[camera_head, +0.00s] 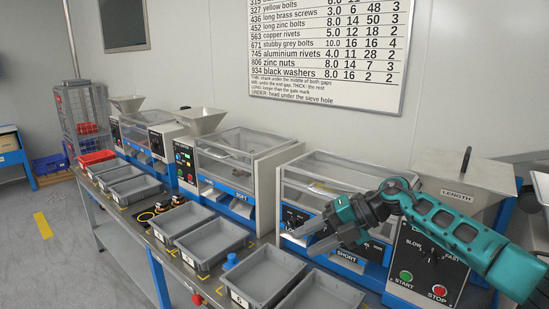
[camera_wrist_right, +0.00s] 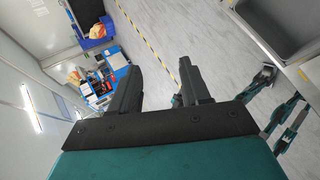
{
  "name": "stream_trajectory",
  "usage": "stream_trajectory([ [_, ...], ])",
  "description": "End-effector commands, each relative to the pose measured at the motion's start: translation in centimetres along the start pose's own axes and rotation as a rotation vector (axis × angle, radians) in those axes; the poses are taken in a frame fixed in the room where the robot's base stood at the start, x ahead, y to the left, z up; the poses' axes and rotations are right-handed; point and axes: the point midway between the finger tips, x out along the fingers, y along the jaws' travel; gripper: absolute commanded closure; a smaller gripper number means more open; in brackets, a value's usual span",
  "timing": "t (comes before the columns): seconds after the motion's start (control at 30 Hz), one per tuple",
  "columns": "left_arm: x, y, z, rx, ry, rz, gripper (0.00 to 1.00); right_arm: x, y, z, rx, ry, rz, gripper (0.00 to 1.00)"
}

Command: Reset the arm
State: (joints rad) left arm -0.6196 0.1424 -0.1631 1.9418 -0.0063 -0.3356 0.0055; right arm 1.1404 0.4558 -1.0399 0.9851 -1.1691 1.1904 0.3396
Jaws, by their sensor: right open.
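My right arm (camera_head: 450,225) is teal with dark joints and comes in from the right in the head view. My right gripper (camera_head: 312,236) is open and empty, held in front of the length machine, above the grey bins. In the right wrist view its two dark fingers (camera_wrist_right: 160,92) stand apart with nothing between them, and the floor shows beyond. My left gripper is not in the head view. A teal and black arm part, probably mine, shows at the right of the wrist view.
Grey bins (camera_head: 183,222) line the bench front, with sorting machines (camera_head: 225,150) behind. The length machine (camera_head: 430,262) with START and STOP buttons stands close to my right arm. A red bin (camera_head: 97,157) is at the far left. The floor at left (camera_head: 40,260) is clear.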

Motion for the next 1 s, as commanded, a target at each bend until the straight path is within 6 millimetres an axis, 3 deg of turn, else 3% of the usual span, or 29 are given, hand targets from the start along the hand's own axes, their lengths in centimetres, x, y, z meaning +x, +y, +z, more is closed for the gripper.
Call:
stream_trajectory([
  [0.03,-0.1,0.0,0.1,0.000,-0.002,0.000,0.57,2.7,0.1,-1.6,0.032,0.014,0.104,0.53],
  [0.2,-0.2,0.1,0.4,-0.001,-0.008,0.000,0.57,7.6,1.5,-5.2,0.187,-0.018,0.434,0.53],
  [0.37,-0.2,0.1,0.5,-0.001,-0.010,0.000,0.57,9.3,1.5,-7.4,0.411,-0.103,0.699,0.53],
  [0.47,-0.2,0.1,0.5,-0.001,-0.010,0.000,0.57,9.3,0.2,-8.3,0.584,-0.181,0.833,0.53],
  [0.57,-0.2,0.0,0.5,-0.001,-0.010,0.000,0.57,8.9,-2.0,-9.1,0.775,-0.273,0.938,0.53],
  [0.77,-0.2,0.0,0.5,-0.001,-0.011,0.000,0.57,7.6,-9.4,-11.8,1.196,-0.486,1.055,0.53],
  [0.87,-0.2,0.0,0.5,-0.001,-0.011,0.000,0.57,6.9,-13.9,-14.2,1.416,-0.599,1.065,0.53],
  [1.0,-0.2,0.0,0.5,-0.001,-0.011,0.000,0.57,5.9,-20.2,-18.9,1.708,-0.748,1.028,0.53],
])
